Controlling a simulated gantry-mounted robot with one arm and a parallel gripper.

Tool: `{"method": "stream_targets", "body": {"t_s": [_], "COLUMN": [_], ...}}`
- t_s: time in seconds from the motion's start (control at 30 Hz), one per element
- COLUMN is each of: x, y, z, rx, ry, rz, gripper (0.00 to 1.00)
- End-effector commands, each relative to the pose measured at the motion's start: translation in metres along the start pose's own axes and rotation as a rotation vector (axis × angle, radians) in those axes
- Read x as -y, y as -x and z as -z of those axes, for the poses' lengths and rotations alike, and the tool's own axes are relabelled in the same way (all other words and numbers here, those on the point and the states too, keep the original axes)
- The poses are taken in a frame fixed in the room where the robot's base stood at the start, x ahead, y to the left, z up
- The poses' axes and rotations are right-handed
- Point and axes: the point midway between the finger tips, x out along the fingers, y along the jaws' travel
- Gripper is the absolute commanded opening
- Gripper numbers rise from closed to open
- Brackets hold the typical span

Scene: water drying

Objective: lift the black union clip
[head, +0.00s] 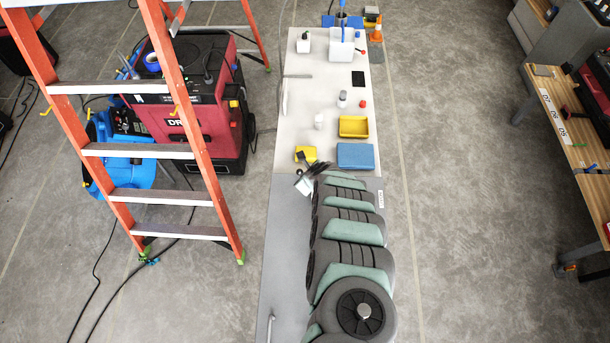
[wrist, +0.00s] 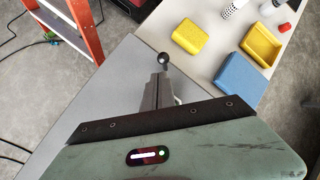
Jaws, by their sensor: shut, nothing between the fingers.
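My gripper (wrist: 161,76) is shut in the wrist view, its grey fingers together and pointing away from the camera over the grey bench top. A small dark round thing (wrist: 163,58) with a pale highlight shows just past the fingertips. I cannot tell whether it is the black union clip, or whether it touches the fingers. In the head view a small dark shape (head: 301,155) shows against the yellow block at the far end of my folded arm. My arm hides much of the grey bench there, and the fingers are not clear.
A yellow block (wrist: 190,37), an open yellow tray (wrist: 262,46) and a blue block (wrist: 240,79) sit on the pale bench top (head: 300,110). Small bottles stand beyond them. An orange ladder (head: 196,150) and a red machine (head: 215,120) stand left of the bench.

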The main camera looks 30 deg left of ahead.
Motion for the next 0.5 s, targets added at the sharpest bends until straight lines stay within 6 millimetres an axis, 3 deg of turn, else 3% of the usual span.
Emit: {"method": "stream_targets", "body": {"t_s": [0.5], "x": [-0.006], "y": [0.048], "z": [-0.007], "rx": [-0.006], "ry": [0.002], "rz": [0.004], "gripper": [0.0]}}
